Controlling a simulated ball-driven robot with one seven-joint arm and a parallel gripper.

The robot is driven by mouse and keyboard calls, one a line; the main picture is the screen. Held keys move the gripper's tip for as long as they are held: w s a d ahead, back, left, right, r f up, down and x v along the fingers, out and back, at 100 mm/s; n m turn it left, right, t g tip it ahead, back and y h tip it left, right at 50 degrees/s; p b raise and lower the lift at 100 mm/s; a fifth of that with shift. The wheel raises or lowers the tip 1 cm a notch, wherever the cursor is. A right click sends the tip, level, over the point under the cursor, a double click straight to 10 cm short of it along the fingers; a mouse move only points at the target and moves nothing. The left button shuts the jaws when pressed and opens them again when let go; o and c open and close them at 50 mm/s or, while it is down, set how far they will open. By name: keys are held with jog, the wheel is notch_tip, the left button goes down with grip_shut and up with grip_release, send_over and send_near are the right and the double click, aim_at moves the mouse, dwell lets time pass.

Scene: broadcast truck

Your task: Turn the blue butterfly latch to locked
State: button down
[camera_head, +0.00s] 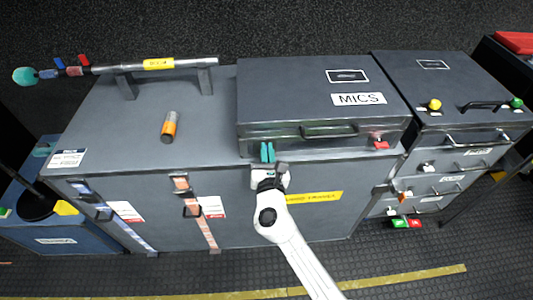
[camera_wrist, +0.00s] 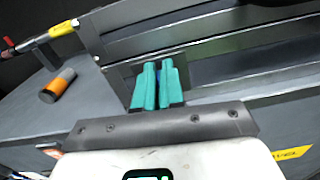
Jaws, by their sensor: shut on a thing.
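My gripper (camera_head: 267,153) is at the lower left front of the grey MICS case (camera_head: 282,88). Its teal fingers are close together, pointing at the case front. In the wrist view the fingers (camera_wrist: 157,88) stand nearly parallel, with a narrow gap, in front of a dark plate on the case face. A red latch (camera_head: 380,143) shows on the right of the same case front.
An orange-and-black cylinder (camera_head: 169,127) lies on the large grey trunk (camera_head: 210,134), left of the case. A drawer case (camera_head: 444,78) stands at the right.

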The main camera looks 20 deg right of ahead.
jog(key=shift+s+d+f+m+b, duration=0.15)
jog(key=shift+f+m+b, duration=0.35)
jog(key=shift+m+b, duration=2.2)
jog(key=shift+s+d+f+m+b, duration=0.15)
jog(key=shift+f+m+b, duration=0.35)
jog(key=shift+m+b, duration=2.15)
jog(key=shift+d+f+m+b, duration=0.25)
jog(key=shift+f+m+b, duration=0.25)
jog(key=shift+m+b, duration=2.2)
jog(key=shift+m, duration=0.45)
jog(key=shift+r, duration=0.1)
jog(key=c, duration=1.2)
grip_release()
jog(key=shift+a+r, duration=0.15)
jog(key=shift+a, duration=0.05)
jog(key=shift+c, duration=0.2)
jog(key=shift+d, duration=0.2)
jog(key=v, duration=1)
jog(key=shift+s+p, duration=0.35)
